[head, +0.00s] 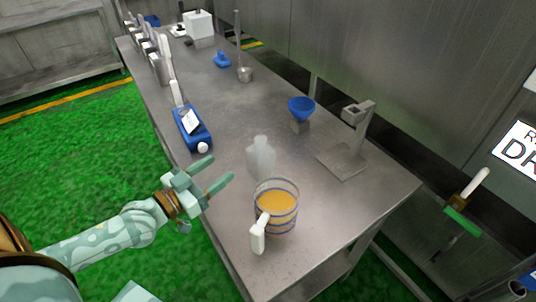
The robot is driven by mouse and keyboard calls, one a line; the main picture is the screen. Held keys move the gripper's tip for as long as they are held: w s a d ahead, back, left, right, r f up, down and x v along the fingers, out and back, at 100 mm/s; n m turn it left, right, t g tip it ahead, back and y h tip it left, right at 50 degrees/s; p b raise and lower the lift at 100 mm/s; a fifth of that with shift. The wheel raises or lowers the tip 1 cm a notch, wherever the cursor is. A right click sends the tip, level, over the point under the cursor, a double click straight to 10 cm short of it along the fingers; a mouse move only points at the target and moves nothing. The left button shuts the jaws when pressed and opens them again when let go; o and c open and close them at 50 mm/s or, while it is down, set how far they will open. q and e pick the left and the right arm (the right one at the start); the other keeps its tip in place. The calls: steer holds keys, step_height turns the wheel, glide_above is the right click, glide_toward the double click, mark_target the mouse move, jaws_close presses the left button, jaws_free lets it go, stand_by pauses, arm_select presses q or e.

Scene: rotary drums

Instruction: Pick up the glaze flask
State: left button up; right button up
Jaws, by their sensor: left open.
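A pale, translucent flask (261,160) with a narrow neck stands upright on the steel table, and I take it to be the glaze flask. Just in front of it is a clear jug (276,210) with orange contents, blue bands and a white handle. The jug overlaps the flask's lower part in the head view. My left gripper (220,169) comes in from the left over the table's near-left edge. Its fingers are spread and empty, pointing toward the flask, with a gap between them and it. My right gripper is not in view.
A blue scale-like device (192,127) lies beyond my left gripper at the table's left edge. A blue funnel (301,108) and a metal stand (347,155) are behind the flask to the right. The steel table (345,205) is bare right of the jug.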

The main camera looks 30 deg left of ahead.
mark_target(256, 147)
arm_select(q)
steer(key=x, duration=0.9)
steer(key=shift+f+b, duration=0.1)
steer(key=shift+b, duration=0.25)
steer(key=shift+w+d, duration=0.15)
steer(key=shift+w, duration=0.25)
steer(key=w, duration=0.1)
steer(key=w+d+f+b, duration=0.1)
steer(key=w, duration=0.2)
steer(key=shift+w+d+f+b, duration=0.25)
steer(key=shift+w+f+b, duration=0.05)
steer(key=shift+w, duration=0.3)
steer(key=shift+s+r, duration=0.1)
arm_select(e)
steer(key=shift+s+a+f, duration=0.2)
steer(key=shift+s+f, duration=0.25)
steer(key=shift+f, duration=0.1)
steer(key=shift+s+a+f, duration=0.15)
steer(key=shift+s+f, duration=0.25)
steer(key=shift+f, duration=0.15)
arm_select(q)
jaws_close()
